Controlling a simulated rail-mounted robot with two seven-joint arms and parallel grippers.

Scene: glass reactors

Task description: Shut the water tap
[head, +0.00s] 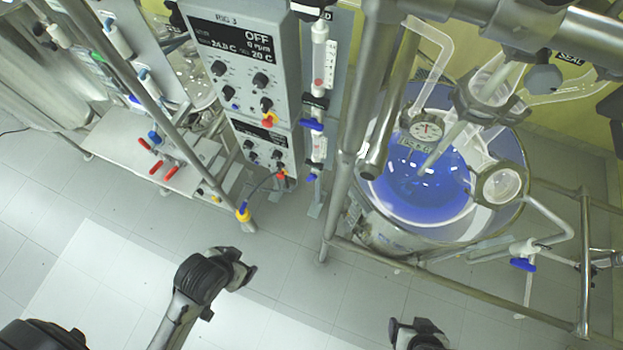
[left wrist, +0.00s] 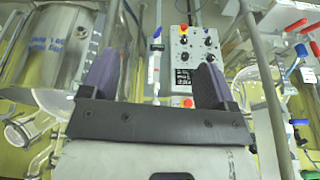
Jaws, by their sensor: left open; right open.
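No label I can read says which tap is the water tap. A blue-handled tap (head: 311,125) sits below the clear flow tube beside the control box; its handle looks crosswise to the tube. Another blue-handled tap (head: 523,264) is at the reactor's lower right. In the left wrist view, upside down, a blue handle (left wrist: 157,34) shows on the upright tube beyond my left gripper (left wrist: 153,78). That gripper's fingers are wide apart and empty, away from the tube. My right gripper (head: 418,328) is at the bottom edge of the head view, open, clear of all taps.
The control box (head: 245,75) reads OFF. The glass reactor (head: 425,185) holds blue liquid inside a steel frame (head: 370,120). Red-handled taps (head: 163,170) stand over a bench at left. The tiled floor in front is clear.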

